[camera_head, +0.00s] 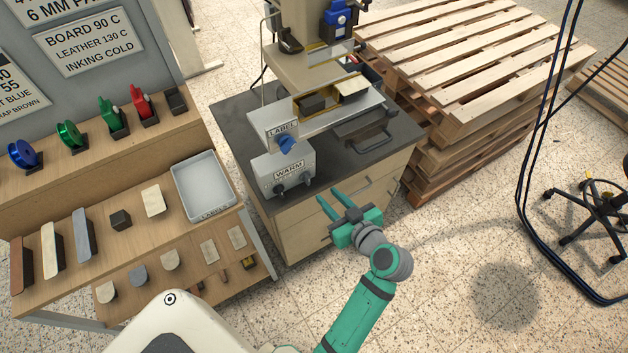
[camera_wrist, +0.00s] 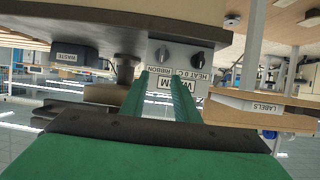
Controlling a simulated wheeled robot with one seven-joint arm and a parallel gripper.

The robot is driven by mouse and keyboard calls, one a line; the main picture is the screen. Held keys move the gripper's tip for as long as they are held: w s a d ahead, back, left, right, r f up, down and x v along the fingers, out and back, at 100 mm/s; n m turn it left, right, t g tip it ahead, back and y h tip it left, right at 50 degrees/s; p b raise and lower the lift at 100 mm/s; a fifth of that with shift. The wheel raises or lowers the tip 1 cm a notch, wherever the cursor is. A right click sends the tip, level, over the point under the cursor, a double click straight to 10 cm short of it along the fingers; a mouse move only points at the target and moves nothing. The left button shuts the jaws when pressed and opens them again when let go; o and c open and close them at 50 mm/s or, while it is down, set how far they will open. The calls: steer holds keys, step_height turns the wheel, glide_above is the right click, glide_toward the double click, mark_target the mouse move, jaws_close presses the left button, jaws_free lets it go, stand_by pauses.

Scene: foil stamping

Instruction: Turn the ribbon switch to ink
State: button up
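The control box (camera_head: 268,172) is a pale box on the front of the dark-topped cabinet, with a WARM plate and two dark knobs. In the wrist view, which is upside down, the ribbon knob (camera_wrist: 162,53) is beside the RIBBON label (camera_wrist: 159,72), and the heat knob (camera_wrist: 198,58) is beside HEAT 0 C. The ribbon knob appears to be the right-hand one (camera_head: 308,177) in the head view. Its pointer setting is too small to read. My gripper (camera_head: 328,194) is open and empty, its green fingers pointing at the box, apart from the knobs.
The stamping press (camera_head: 310,72) rises above the box, with a LABEL plate (camera_head: 282,130) and blue knob (camera_head: 288,145). A grey tray (camera_head: 203,187) and foil rolls are on the bench at left. Wooden pallets (camera_head: 470,60) stand behind right.

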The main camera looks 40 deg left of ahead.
mark_target(308, 178)
steer(key=x, duration=1)
steer(key=shift+a, duration=0.4)
jaws_close()
